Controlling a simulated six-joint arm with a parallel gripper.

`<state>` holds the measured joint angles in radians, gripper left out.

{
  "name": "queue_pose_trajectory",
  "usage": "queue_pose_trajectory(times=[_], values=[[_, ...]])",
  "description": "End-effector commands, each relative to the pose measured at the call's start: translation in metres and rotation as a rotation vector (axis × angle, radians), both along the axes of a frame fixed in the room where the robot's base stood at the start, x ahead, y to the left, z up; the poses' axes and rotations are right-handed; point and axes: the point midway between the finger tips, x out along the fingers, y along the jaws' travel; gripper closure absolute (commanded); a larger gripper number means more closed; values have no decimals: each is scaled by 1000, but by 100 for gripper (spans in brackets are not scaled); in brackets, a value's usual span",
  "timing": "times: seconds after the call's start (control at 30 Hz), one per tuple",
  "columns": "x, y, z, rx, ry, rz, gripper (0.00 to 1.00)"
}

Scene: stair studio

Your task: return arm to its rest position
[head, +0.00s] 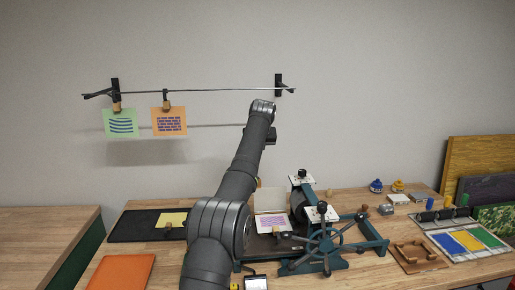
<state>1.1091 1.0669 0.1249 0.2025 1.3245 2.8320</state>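My dark grey arm rises from the bottom middle of the head view and leans up and slightly right, its highest visible joint in front of the wall just below the hanging rail. A small dark part of it shows just below that joint. My gripper's fingers cannot be made out; they seem hidden behind the arm. Whether it holds anything does not show.
A green print (120,123) and an orange print (169,121) hang clipped on the rail (215,90). A teal press (374,246) with a patterned sheet (272,223) stands right of my arm. Left lie a black mat (138,228) and an orange board (121,272); right, an ink tray (492,254).

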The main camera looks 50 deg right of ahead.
Motion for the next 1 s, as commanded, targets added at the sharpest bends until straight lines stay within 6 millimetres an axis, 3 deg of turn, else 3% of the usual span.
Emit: queue_pose_trajectory(times=[0.63, 1.0], values=[[2, -1, 6, -1, 1, -1, 100], [-1, 1, -2, 2, 1, 1, 100]])
